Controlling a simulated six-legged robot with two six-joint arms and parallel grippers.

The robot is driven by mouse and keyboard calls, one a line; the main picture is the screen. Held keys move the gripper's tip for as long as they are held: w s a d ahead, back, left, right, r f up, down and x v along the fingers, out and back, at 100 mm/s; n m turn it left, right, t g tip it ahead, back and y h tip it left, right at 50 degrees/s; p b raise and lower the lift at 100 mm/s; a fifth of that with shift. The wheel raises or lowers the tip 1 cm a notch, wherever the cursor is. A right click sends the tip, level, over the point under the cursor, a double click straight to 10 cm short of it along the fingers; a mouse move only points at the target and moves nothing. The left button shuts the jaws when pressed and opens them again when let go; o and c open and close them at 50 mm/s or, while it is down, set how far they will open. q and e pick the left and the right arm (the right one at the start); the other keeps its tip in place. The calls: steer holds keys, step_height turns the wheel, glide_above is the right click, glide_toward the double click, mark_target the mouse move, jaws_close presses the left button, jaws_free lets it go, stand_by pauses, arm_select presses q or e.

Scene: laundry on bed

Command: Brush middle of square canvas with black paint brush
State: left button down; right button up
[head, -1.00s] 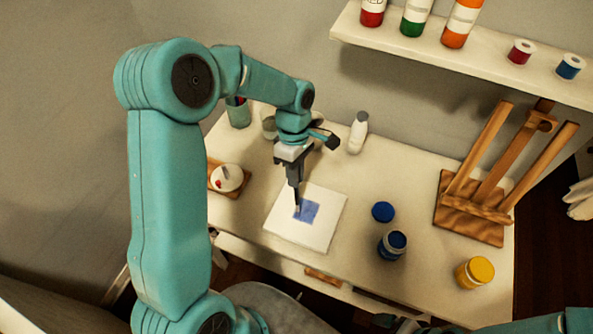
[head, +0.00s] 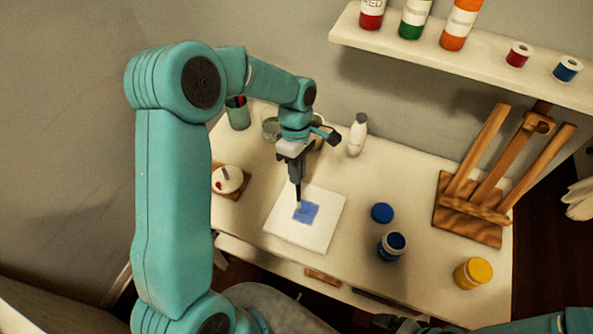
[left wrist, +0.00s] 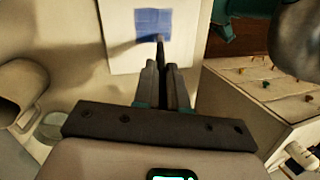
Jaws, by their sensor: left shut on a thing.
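The square white canvas (head: 318,236) lies flat on the white table, with a blue painted patch (head: 308,213) in its middle. The canvas (left wrist: 188,50) and the patch (left wrist: 150,20) also show in the left wrist view. My left gripper (head: 297,180) is above the canvas, shut on the dark paint brush (left wrist: 161,48). The brush points down, its tip at the edge of the blue patch; I cannot tell if it touches. My right gripper (head: 400,323) shows only in part at the bottom edge, dark and unclear.
An open blue paint jar (head: 392,246) and its blue lid (head: 382,212) stand right of the canvas. A yellow jar (head: 473,273) is near the front right. A wooden easel (head: 470,208) stands at the right. A white bottle (head: 357,134) is behind.

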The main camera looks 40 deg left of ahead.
arm_select(q)
steer(key=shift+r+p, duration=2.65)
steer(key=shift+r, duration=0.9)
steer(key=shift+w+f, duration=0.1)
